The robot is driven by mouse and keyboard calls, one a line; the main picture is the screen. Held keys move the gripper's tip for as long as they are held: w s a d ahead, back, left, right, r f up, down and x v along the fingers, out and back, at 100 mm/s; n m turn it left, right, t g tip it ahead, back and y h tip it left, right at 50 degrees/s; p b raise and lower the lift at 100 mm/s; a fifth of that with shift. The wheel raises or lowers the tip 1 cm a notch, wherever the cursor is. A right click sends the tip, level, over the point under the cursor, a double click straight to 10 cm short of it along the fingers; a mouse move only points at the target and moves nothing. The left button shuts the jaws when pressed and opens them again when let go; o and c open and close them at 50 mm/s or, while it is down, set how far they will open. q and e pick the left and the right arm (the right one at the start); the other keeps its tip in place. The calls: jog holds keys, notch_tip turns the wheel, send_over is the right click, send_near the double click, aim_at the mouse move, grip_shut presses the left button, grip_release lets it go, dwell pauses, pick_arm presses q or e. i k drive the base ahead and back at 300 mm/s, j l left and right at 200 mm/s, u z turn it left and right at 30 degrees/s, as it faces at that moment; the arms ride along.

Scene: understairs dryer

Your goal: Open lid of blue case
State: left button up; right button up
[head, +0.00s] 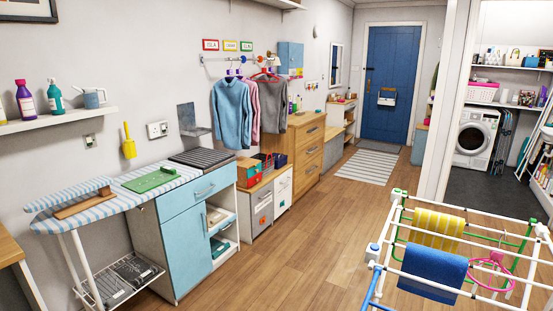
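No object is clearly readable as the blue case. A light blue box-like cabinet (291,55) hangs on the wall above the wooden chest of drawers, and looks shut. Neither of my grippers is in view.
A striped ironing board (110,200) and a light blue cabinet (196,240) stand along the left wall. A drying rack (470,250) with yellow and blue cloths fills the lower right. The wooden floor (310,240) between is clear toward the blue door (386,80).

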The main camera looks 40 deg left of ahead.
aim_at(276, 155)
jog(key=i+j+u, duration=0.4)
jog(key=j, duration=0.3)
jog(key=i+j+u, duration=0.85)
jog(key=i+z, duration=0.25)
jog(key=i, duration=0.25)
jog(key=i+j+z, duration=0.15)
jog(key=i+z, duration=0.15)
jog(key=i, duration=0.15)
jog(key=i+j+z, duration=0.25)
jog(key=i, duration=0.25)
jog(key=i+l, duration=0.15)
jog(key=i, duration=0.95)
jog(key=i+l+z, duration=0.15)
jog(key=i, duration=0.9)
